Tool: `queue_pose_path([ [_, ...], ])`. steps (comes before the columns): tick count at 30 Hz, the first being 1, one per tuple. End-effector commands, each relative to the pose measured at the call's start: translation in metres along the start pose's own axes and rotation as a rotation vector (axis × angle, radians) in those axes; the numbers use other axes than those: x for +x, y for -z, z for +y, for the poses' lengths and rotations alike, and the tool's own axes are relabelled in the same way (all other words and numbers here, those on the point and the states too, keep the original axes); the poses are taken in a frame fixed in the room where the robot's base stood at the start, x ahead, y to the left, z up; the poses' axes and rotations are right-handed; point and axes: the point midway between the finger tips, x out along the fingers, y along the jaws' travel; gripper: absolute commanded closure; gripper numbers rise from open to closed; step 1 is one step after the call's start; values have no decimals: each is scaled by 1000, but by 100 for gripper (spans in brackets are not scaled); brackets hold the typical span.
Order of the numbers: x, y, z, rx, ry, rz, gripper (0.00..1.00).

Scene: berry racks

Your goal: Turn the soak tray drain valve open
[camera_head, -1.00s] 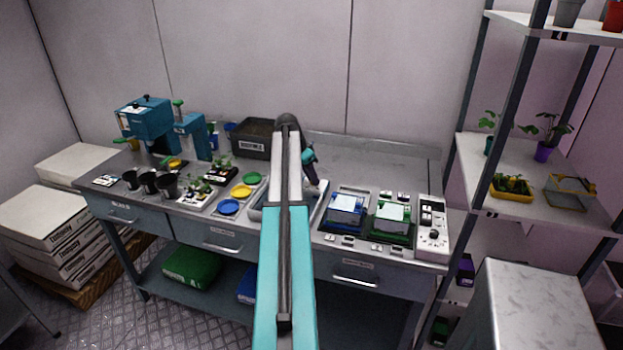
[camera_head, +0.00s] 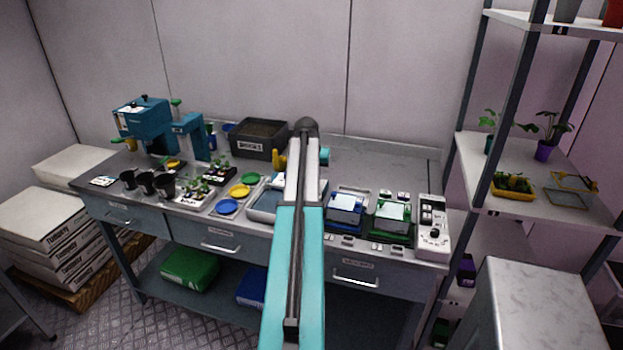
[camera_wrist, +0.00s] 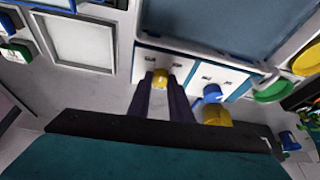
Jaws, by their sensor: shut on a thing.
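The soak tray (camera_head: 254,214) is a shallow tray with a pale rim on the bench, partly hidden behind my arm in the head view. In the wrist view, what looks like its grey-blue basin (camera_wrist: 230,22) fills the upper right. My gripper (camera_wrist: 161,84) has its two dark fingers on either side of a small yellow knob (camera_wrist: 160,76), and is shut on it. The knob sits at a white labelled plate (camera_wrist: 150,62) beside the basin; I take it for the drain valve. Its turn angle cannot be told. In the head view my arm hides the fingers and knob.
A blue part (camera_wrist: 211,93) and a yellow part (camera_wrist: 216,116) stand close right of my fingers. Yellow (camera_head: 241,191) and blue (camera_head: 228,207) discs lie left of the tray. Blue (camera_head: 345,207) and green (camera_head: 393,214) boxes stand right. The bench's back right (camera_head: 390,165) is clear.

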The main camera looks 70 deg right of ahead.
Motion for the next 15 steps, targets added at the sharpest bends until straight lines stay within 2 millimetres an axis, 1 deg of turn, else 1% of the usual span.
queue_pose_path([
  [15, 1, 1, 6, -376, 157, -1, 100],
])
